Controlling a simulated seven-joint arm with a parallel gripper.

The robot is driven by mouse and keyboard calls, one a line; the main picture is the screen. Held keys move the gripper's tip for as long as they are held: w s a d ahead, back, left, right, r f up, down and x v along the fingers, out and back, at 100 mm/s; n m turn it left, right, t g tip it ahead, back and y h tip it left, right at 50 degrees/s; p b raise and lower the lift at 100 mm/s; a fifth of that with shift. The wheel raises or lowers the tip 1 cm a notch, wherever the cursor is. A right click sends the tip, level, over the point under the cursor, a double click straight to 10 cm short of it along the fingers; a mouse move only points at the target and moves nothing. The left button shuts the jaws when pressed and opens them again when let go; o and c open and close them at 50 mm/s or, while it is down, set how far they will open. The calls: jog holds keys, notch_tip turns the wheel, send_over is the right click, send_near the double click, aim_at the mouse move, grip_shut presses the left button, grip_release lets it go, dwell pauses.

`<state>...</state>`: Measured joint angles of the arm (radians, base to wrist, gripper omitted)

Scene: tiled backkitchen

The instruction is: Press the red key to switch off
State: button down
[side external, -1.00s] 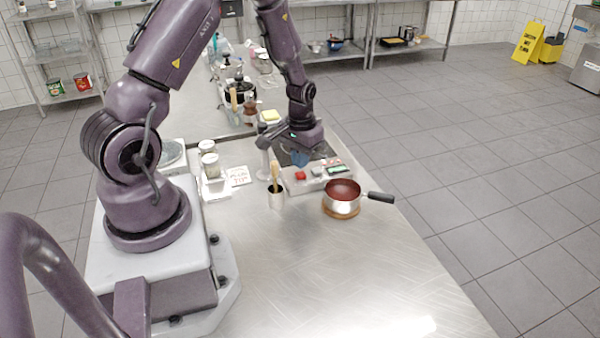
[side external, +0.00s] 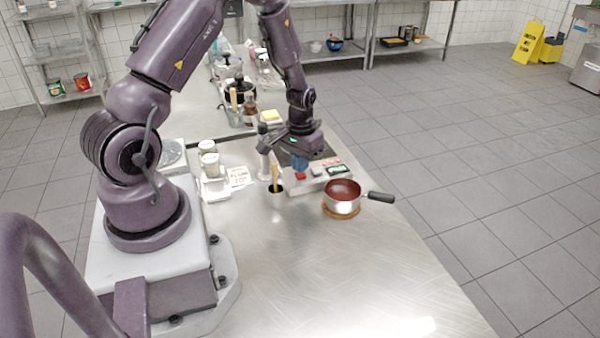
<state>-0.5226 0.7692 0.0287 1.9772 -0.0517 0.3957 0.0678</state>
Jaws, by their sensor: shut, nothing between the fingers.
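The red key (side external: 300,176) is a small red block on a light grey panel (side external: 290,187) on the steel counter. A grey key (side external: 318,170) and a green-and-black part (side external: 338,169) sit to its right on the same panel. My gripper (side external: 300,167) points down with its blue fingers shut and empty. The fingertips are right at the red key and overlap its top edge in the picture. I cannot tell whether they touch it or whether the key is pressed down.
A saucepan (side external: 341,197) with red contents stands just right of the panel, its black handle (side external: 381,197) pointing right. A wooden-handled tool (side external: 275,176) stands upright at the left. White-lidded jars (side external: 208,158) and a handwritten card (side external: 240,177) are farther left. The front counter is clear.

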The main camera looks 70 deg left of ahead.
jog(key=shift+f, duration=0.7)
jog(key=shift+r, duration=3.5)
jog(key=s+d+r+m+t, duration=0.2)
jog(key=s+d+r, duration=0.4)
jog(key=d+r, duration=0.3)
jog(key=s+d+r+m+t, duration=0.3)
jog(key=s+d+r, duration=0.3)
jog(key=d+r, duration=0.4)
notch_tip(320, 180, up, 6)
jog(key=shift+f+m+t, duration=0.2)
jog(key=shift+m+t, duration=0.1)
jog(key=shift+m, duration=0.2)
